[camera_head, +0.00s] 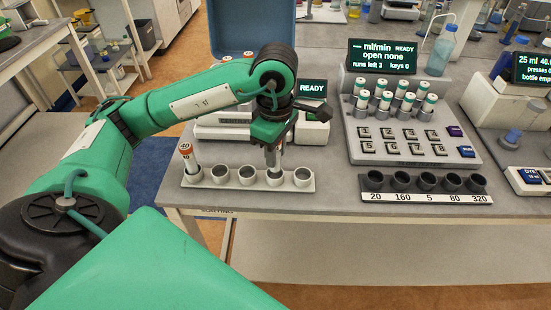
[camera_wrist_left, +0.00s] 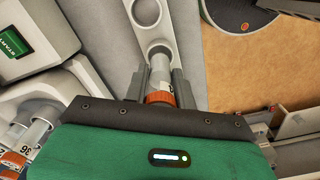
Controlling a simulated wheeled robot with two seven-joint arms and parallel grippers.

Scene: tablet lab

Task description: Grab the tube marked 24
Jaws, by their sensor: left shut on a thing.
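My left gripper (camera_head: 273,158) is over the white rack (camera_head: 202,184) at the table's front edge, above a hole right of the rack's middle. In the left wrist view, the gripper (camera_wrist_left: 160,88) is shut on a clear tube (camera_wrist_left: 160,68) with an orange cap. The tube's far end is at a rack hole; I cannot tell how deep it sits. Its number is not readable. A tube marked 40 (camera_head: 188,157), with an orange top, stands in the leftmost hole. A tube marked 36 (camera_wrist_left: 30,138) shows at lower left in the left wrist view. My right gripper is not in view.
A device with a READY screen (camera_head: 312,88) stands behind my gripper.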

